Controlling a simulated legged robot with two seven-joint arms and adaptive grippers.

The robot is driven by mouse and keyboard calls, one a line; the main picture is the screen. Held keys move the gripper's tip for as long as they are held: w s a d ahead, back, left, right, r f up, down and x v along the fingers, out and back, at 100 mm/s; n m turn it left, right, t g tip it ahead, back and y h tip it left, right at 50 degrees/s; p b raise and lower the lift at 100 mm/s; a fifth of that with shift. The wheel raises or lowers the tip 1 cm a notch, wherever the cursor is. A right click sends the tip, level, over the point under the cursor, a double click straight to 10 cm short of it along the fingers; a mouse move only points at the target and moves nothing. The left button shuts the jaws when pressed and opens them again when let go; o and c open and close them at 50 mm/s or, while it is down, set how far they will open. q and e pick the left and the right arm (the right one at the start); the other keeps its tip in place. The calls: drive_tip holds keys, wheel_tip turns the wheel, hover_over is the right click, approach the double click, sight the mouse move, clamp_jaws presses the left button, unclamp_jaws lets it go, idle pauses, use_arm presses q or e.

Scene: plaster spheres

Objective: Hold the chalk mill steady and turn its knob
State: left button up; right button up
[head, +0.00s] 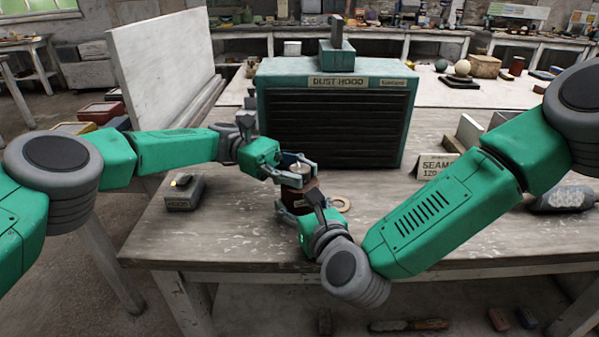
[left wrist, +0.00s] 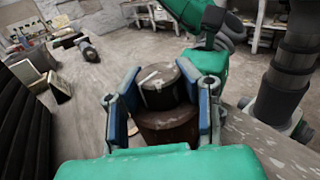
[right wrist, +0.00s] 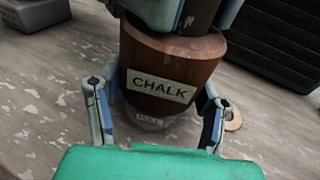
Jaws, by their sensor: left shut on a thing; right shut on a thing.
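The chalk mill (head: 306,187) stands upright on the workbench, partly hidden by my grippers. In the right wrist view its brown wooden body (right wrist: 190,62) carries a CHALK label, above a pale base with a smaller label. My left gripper (head: 289,172) is shut on the dark knob at the top. The knob (left wrist: 160,86) shows between its fingers in the left wrist view, with a pale mark on its top. My right gripper (head: 297,206) is lower and shut on the mill's body, one finger on each side in the right wrist view.
A teal dust hood (head: 335,83) stands behind the mill. A pale ring (head: 341,204) lies right of the mill. A small grey block (head: 184,192) sits at the left of the bench (head: 230,245). A SEAM sign (head: 436,167) stands to the right.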

sight(299, 167)
use_arm(q)
drive_tip(key=shift+w+a+f, duration=0.15)
drive_tip(key=shift+w, duration=0.05)
drive_tip(key=o, duration=1.3)
drive_tip(key=shift+c, duration=0.2)
drive_tip(key=shift+s, duration=0.1)
wheel_tip(299, 167, up, 10)
